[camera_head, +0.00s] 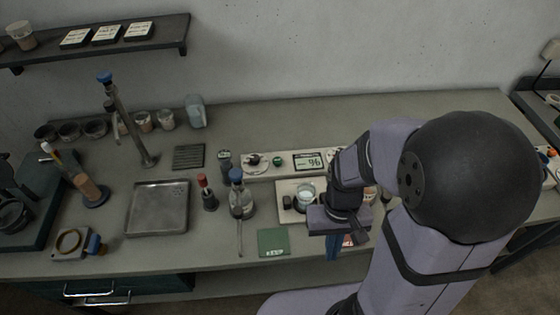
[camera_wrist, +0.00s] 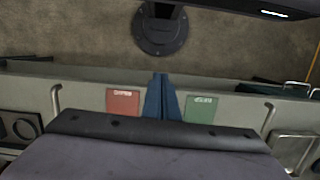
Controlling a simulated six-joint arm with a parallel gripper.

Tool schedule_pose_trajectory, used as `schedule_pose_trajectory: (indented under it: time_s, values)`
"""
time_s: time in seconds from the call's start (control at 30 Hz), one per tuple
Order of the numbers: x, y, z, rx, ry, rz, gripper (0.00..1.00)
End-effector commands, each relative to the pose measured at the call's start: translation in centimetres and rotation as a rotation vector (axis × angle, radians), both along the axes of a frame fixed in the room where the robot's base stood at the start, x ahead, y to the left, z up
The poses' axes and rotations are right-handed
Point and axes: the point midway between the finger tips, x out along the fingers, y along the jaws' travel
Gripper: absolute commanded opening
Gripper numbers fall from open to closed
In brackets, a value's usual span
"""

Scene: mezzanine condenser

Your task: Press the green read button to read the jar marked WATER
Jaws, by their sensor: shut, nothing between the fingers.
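A pale console (camera_head: 258,172) lies along the bench with a display (camera_head: 308,160) reading about 96. A small green button (camera_head: 277,160) sits on it, left of the display. A clear glass jar (camera_head: 305,193) stands on a pale plate in front of the console; I cannot read any WATER mark on it. My gripper (camera_head: 335,246) is shut and empty, its blue fingers pointing down near the bench's front edge, in front and right of the jar and away from the button. The fingers also show in the wrist view (camera_wrist: 161,97). My arm hides the console's right part.
A green card (camera_head: 273,242) and a red card (camera_wrist: 123,102) lie either side of my fingers. A blue-capped bottle (camera_head: 241,202) and a red-topped bottle (camera_head: 207,195) stand left of the plate. A metal tray (camera_head: 157,208) lies farther left.

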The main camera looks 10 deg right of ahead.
Motion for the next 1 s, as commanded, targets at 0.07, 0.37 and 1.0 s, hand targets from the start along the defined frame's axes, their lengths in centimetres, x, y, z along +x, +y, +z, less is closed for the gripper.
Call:
schedule_pose_trajectory:
  time_s: [0.07, 0.37, 1.0]
  values:
    - [0.3, -0.1, -0.7, 0.009, 0.045, -0.027, 0.0]
    - [7.4, 4.0, -3.5, 0.176, 0.068, -0.39, 0.0]
    - [31.8, 8.8, 2.4, 0.646, -0.184, -1.292, 0.0]
